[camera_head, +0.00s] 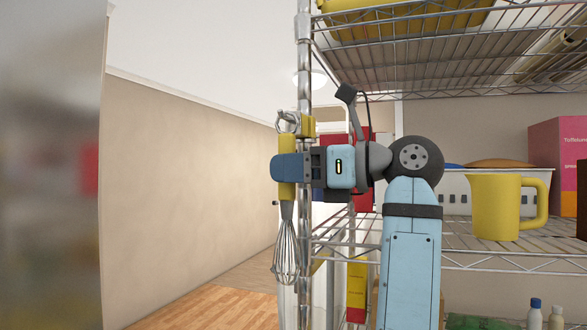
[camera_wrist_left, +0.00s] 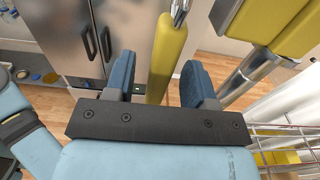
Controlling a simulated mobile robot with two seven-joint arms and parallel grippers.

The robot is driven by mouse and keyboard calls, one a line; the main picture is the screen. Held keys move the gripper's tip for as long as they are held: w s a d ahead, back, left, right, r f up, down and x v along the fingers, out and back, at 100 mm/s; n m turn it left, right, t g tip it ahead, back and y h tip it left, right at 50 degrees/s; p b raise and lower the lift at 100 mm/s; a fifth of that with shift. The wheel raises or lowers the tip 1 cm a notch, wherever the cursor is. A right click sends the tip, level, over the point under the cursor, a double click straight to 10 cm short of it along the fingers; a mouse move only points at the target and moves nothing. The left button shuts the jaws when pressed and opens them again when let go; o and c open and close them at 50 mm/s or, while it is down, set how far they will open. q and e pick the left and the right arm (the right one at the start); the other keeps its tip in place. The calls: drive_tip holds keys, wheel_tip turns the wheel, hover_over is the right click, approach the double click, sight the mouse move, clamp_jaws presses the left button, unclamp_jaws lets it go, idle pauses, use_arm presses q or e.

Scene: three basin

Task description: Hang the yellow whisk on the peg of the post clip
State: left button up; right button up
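The yellow whisk (camera_head: 287,143) hangs upright, handle up and wire loops down, beside the shelf's front post. Its metal ring is at the level of the yellow post clip (camera_head: 309,126), close to its left side; I cannot tell whether the ring is around the peg. My left gripper (camera_head: 290,167) is at the handle, one finger hiding part of it. In the left wrist view, the handle (camera_wrist_left: 167,50) stands between the two spread fingers (camera_wrist_left: 159,75), with gaps showing on both sides. The clip (camera_wrist_left: 241,20) is on the right there. My right gripper is not in view.
The chrome post (camera_head: 304,60) and wire shelf (camera_head: 470,258) are close to my left arm. A yellow mug (camera_head: 494,207) and a white basket (camera_head: 455,190) stand on that shelf. A pink box (camera_head: 557,160) is at the right. Left of the whisk is free room.

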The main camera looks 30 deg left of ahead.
use_arm(q)
drive_tip(key=shift+d, duration=0.1)
drive_tip(key=v, duration=1.3)
drive_tip(key=shift+d+b, duration=0.35)
drive_tip(key=shift+b, duration=0.1)
drive_tip(key=shift+w, duration=0.15)
